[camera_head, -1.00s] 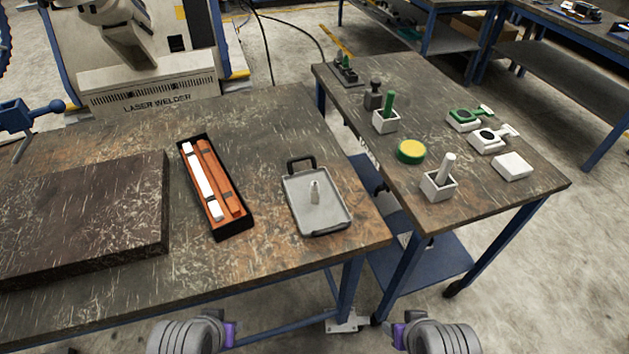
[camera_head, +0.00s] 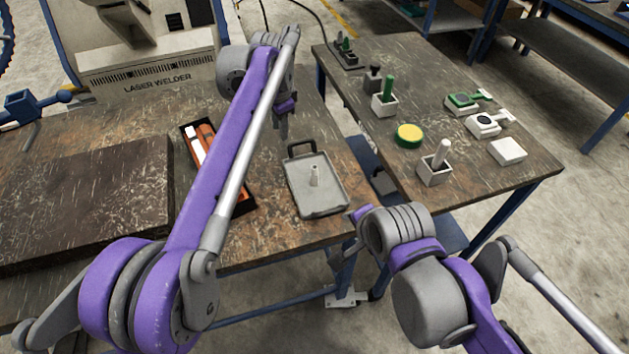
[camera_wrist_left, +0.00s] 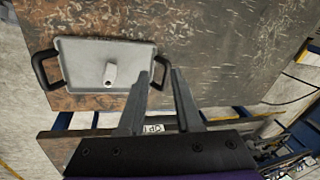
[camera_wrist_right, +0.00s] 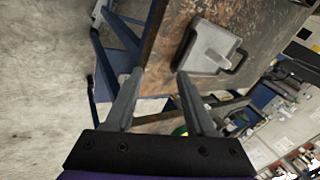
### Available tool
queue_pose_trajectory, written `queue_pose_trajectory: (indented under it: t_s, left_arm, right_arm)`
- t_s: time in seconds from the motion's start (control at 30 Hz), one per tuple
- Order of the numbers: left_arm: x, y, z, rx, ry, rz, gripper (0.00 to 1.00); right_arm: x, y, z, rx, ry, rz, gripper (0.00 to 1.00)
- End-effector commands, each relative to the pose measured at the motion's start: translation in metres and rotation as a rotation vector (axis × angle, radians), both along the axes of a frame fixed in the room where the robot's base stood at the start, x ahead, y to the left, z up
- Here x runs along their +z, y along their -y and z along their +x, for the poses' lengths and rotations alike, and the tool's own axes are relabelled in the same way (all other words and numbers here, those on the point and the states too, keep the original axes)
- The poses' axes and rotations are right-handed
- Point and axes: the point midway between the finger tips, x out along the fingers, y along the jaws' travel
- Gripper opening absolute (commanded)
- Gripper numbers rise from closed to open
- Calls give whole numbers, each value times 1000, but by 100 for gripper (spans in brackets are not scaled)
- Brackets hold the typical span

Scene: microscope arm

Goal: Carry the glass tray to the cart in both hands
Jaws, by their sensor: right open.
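The grey glass tray (camera_head: 318,198) rests on the near workbench's right end, a small pale upright piece (camera_head: 315,175) standing in it. Its dark far handle (camera_head: 301,148) shows clearly. The left wrist view shows the tray (camera_wrist_left: 85,62) with a handle at each end. My left gripper (camera_head: 282,125) is open and empty, above the bench near the far handle, apart from it. My right gripper (camera_head: 348,240) is open and empty, off the bench's front right corner near the tray's near end. The cart (camera_head: 480,185) stands to the right.
The cart top holds white holders (camera_head: 434,170), a yellow-green round pad (camera_head: 409,135), a white block (camera_head: 507,151) and green and white tools. An orange-lined case (camera_head: 198,145) lies left of the tray, partly behind my left arm. A thick dark slab (camera_head: 85,195) lies further left.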

Motion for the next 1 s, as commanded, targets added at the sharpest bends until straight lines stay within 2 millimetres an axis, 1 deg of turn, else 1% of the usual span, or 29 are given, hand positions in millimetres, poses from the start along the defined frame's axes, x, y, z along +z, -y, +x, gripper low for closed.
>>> queue_pose_trajectory:
  t_s: [0.03, 0.1, 0.2, 0.27, 0.4, 0.77, 0.87, 1.0]
  left_arm:
    - [-4, 9, 14, -47, -10, 15, 34]
    - [-9, 18, 27, -108, -25, 36, 34]
    - [-16, 28, 39, -176, -41, 58, 34]
    - [-19, 32, 44, -204, -48, 67, 34]
    - [-23, 36, 48, -234, -55, 77, 34]
    - [-26, 36, 49, -235, -55, 77, 34]
    - [-34, 35, 50, -234, -55, 77, 34]
    - [-56, 34, 54, -234, -55, 77, 34]
  right_arm:
    - [5, -7, 5, -35, -3, 32, 55]
    - [10, -15, 11, -89, -7, 75, 55]
    - [16, -24, 18, -149, -13, 125, 55]
    - [18, -28, 21, -175, -16, 145, 55]
    - [21, -31, 23, -203, -18, 169, 55]
    - [19, -32, 25, -207, -20, 170, 55]
    - [12, -33, 30, -206, -20, 170, 55]
    - [-7, -37, 41, -206, -20, 170, 55]
